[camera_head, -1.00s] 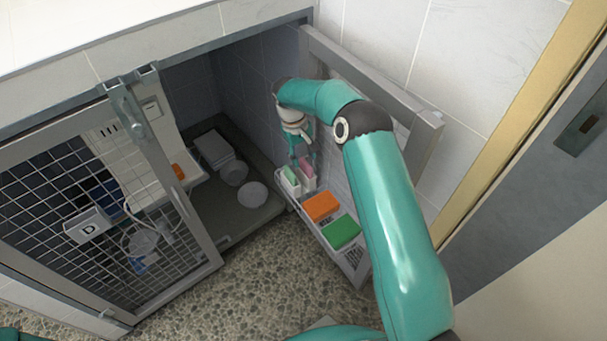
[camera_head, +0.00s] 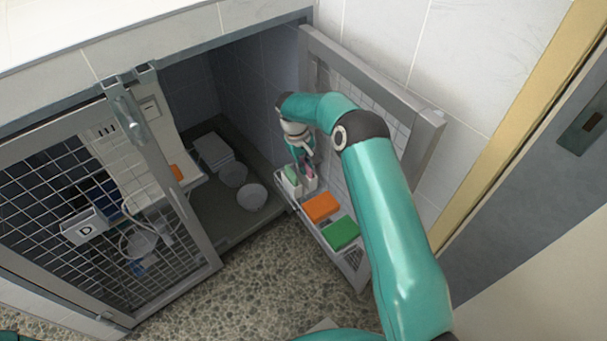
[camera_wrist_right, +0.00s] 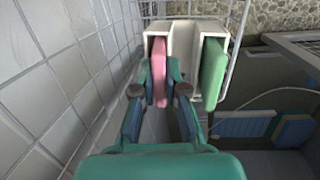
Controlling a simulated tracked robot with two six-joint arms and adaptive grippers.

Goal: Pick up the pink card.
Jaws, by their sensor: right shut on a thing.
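The pink card (camera_wrist_right: 159,72) stands upright in the left slot of a white holder (camera_wrist_right: 184,27) in the right wrist view. My right gripper (camera_wrist_right: 159,88) is shut on the pink card, with one finger on each side of it. In the head view the right gripper (camera_head: 304,170) points down into the holder at the far end of a wire basket, and only a bit of pink shows there. A green card (camera_wrist_right: 213,72) stands in the holder's other slot. My left gripper is not in view.
The basket (camera_head: 354,262) hangs on the open door and also holds an orange block (camera_head: 321,207) and a green block (camera_head: 341,232). Two bowls (camera_head: 251,197) sit inside the open kennel.

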